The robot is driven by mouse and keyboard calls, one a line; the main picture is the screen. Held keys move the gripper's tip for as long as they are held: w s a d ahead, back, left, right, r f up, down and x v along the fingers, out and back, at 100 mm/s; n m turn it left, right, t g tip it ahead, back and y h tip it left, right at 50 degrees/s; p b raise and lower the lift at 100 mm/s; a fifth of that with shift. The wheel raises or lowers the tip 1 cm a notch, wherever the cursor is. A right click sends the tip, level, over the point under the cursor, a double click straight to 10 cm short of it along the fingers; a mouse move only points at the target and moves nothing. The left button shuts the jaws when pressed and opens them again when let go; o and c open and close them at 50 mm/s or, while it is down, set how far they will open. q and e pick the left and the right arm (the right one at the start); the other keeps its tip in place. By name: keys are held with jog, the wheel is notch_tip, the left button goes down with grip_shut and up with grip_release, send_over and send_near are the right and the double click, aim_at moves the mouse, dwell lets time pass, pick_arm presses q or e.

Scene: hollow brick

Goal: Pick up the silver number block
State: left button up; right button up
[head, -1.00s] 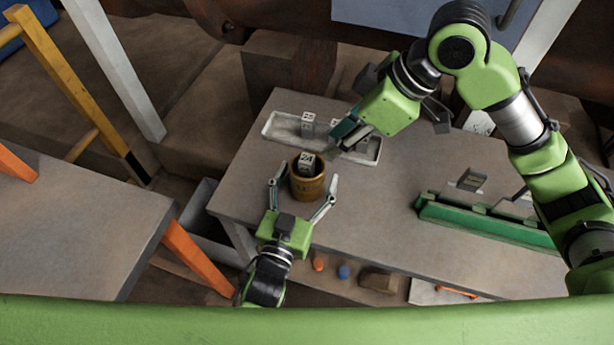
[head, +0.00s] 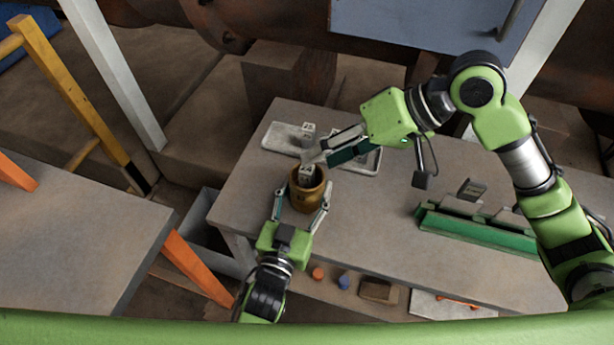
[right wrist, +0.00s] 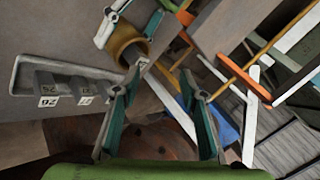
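A small silver-grey number block (head: 305,173) with dark markings sits in the mouth of a brown pot (head: 308,197); it also shows at the pot's opening in the right wrist view (right wrist: 142,66). My right gripper (head: 318,153) is open beside and above the block. In the right wrist view its fingers (right wrist: 163,78) are spread apart, with the block close to the left fingertip and nothing clearly held. My left gripper (head: 303,202) has its fingers on either side of the pot, partly closed, with a small gap visible on the left side.
A pale tray (head: 277,137) behind the pot holds more grey number blocks (head: 308,130), one reading 26 in the right wrist view. A green rack (head: 480,233) stands at the right of the grey table (head: 390,220). The table between pot and rack is clear.

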aim_at(312, 170)
jog(key=d+f+m+t+y, duration=0.2)
jog(key=f+m+y, duration=0.1)
jog(key=m, duration=1)
jog(key=d+f+m+t+y, duration=0.1)
jog(key=f+m+y, duration=0.15)
jog(key=m, duration=1.05)
jog(key=x, duration=0.5)
jog(key=w+x, duration=0.1)
jog(key=x, duration=0.1)
jog(key=shift+a+f, duration=0.2)
jog(key=shift+f, duration=0.15)
grip_shut()
